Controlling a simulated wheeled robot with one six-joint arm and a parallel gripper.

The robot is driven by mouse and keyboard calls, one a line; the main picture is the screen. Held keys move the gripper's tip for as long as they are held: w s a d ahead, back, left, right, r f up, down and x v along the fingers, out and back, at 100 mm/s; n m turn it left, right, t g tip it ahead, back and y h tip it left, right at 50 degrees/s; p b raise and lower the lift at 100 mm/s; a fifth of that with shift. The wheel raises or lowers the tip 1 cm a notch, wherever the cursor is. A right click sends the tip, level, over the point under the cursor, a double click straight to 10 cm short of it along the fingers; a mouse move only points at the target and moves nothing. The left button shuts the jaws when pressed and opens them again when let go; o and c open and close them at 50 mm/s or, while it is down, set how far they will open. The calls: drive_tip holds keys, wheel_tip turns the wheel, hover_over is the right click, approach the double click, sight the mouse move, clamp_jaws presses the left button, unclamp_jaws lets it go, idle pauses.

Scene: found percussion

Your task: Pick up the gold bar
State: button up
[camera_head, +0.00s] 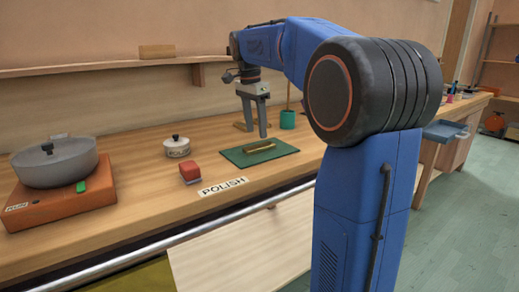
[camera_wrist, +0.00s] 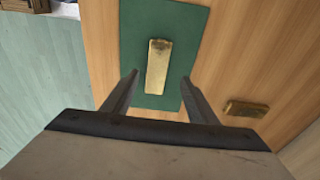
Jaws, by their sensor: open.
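A gold bar (camera_head: 262,148) lies on a green mat (camera_head: 284,149) on the wooden bench. In the wrist view the bar (camera_wrist: 158,66) lies lengthwise on the mat (camera_wrist: 135,30), between the lines of the two fingers. My gripper (camera_head: 256,132) points down above the bench, just behind the mat in the head view. Its fingers (camera_wrist: 160,78) are apart with nothing between them, and the bar lies below. A second gold-brown block (camera_wrist: 246,108) lies on bare wood to the right of the mat; in the head view it (camera_head: 240,125) is partly behind my gripper.
A green cup (camera_head: 287,119) stands right of my gripper. A small lidded pot (camera_head: 177,147), a red block (camera_head: 190,172) and a POLISH label (camera_head: 223,186) are to the left. A large lidded pan (camera_head: 55,164) sits on an orange base. A shelf (camera_head: 110,67) runs along the wall.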

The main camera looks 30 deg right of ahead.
sight(259, 146)
drive_tip(key=shift+s+d+f, duration=0.15)
drive_tip(key=shift+d+f, duration=0.05)
drive_tip(key=shift+f, duration=1.15)
drive_tip(key=shift+s+d+f, duration=0.1)
drive_tip(key=shift+d+f, duration=0.1)
drive_tip(key=shift+f, duration=1.1)
clamp_jaws()
